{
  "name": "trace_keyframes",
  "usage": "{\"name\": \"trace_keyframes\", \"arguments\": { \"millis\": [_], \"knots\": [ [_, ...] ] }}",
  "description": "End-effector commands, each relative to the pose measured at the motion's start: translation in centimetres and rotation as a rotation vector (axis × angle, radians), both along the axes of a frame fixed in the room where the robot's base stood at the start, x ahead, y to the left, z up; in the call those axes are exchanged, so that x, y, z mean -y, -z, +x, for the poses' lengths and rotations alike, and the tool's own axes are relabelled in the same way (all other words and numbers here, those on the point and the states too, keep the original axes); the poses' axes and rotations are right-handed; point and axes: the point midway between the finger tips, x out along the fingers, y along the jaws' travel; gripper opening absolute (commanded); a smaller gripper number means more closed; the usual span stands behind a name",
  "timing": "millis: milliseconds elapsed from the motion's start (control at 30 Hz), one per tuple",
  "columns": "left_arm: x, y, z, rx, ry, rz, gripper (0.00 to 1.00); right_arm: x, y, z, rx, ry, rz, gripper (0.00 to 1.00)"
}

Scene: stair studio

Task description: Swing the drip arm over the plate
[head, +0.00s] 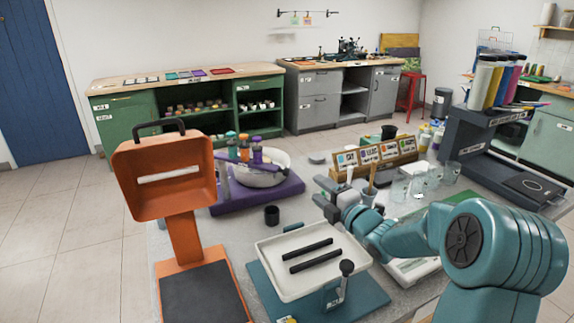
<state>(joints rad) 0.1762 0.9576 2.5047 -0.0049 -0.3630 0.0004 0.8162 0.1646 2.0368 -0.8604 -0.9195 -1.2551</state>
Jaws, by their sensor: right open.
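On the purple base (290,193) in the head view, a round white plate or bowl (262,180) sits near the middle of the table. A purple post and arm (223,180) with several colored bottles (245,150) stand at its left and back; this looks like the drip arm, but its exact reach over the plate is hard to tell. My right gripper (322,192) is open and empty, to the right of the purple base and apart from it. Its arm comes in from the lower right. My left gripper is not in view.
An orange stand (183,226) rises at front left. A white tray (272,262) with two black bars lies in front, and a small black cup (272,215) stands behind it.

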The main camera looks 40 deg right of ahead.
Motion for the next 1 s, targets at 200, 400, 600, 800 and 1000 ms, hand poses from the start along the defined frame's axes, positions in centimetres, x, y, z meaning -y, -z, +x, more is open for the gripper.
{"name": "trace_keyframes", "arguments": {
  "millis": [200, 400, 600, 800, 1000],
  "knots": [
    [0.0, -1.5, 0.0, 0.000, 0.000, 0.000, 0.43, 0.6, -0.2, 4.5, -0.001, -0.004, 0.001, 0.50],
    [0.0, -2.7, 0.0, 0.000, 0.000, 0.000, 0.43, 1.4, -0.2, 9.2, -0.001, -0.003, 0.001, 0.50],
    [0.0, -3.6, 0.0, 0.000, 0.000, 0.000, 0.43, 2.1, -0.2, 13.0, 0.000, -0.002, 0.000, 0.50],
    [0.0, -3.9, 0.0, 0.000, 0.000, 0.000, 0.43, 2.4, -0.1, 14.6, 0.000, -0.001, 0.000, 0.50],
    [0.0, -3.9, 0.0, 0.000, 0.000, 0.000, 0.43, 2.5, 0.0, 14.8, -0.001, 0.000, 0.000, 0.50]
  ]
}}
